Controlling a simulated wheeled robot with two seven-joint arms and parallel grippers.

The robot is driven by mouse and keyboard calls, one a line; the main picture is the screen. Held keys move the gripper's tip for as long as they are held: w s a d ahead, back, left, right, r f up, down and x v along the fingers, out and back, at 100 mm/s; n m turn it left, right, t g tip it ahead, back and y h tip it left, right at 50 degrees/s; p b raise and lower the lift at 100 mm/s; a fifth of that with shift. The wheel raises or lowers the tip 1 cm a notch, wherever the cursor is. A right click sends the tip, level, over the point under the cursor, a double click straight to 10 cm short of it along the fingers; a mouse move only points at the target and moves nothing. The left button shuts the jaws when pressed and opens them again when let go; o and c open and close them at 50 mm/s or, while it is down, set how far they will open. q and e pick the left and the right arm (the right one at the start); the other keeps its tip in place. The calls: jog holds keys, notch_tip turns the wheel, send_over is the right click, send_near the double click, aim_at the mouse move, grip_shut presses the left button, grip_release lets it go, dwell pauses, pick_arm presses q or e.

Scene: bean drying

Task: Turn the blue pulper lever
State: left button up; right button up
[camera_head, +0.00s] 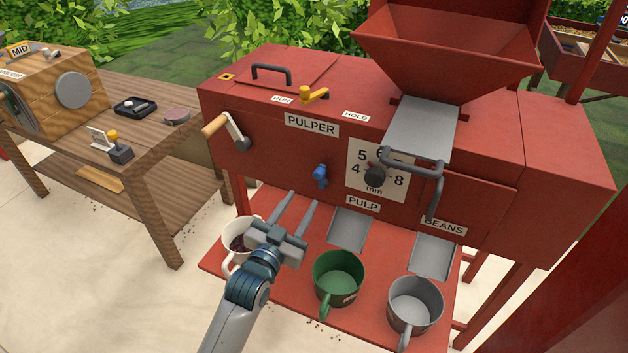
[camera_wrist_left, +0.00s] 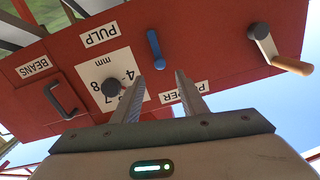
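The blue pulper lever (camera_head: 320,175) is a small blue handle on the front of the red pulper (camera_head: 270,168), below the PULPER label and left of the mm dial. In the left wrist view the lever (camera_wrist_left: 156,50) lies just beyond the fingertips, roughly in line with the gap between them. My left gripper (camera_head: 303,198) is open and empty, below and slightly left of the lever in the head view. Its two fingers (camera_wrist_left: 159,78) are apart and do not appear to touch the lever. My right gripper is not in view.
A crank with a wooden handle (camera_head: 216,125) sticks out left of the lever. The dial knob (camera_head: 374,177) and a grey gate handle (camera_head: 414,163) are to the right. White (camera_head: 229,262), green (camera_head: 339,285) and grey (camera_head: 415,305) mugs stand on the red shelf below.

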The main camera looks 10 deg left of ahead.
aim_at(316, 178)
pick_arm(q)
jog(key=w, duration=0.3)
jog(key=w+d, duration=0.1)
jog(key=w, duration=0.5)
jog(key=shift+w+d, duration=0.2)
jog(key=shift+d, duration=0.1)
grip_shut()
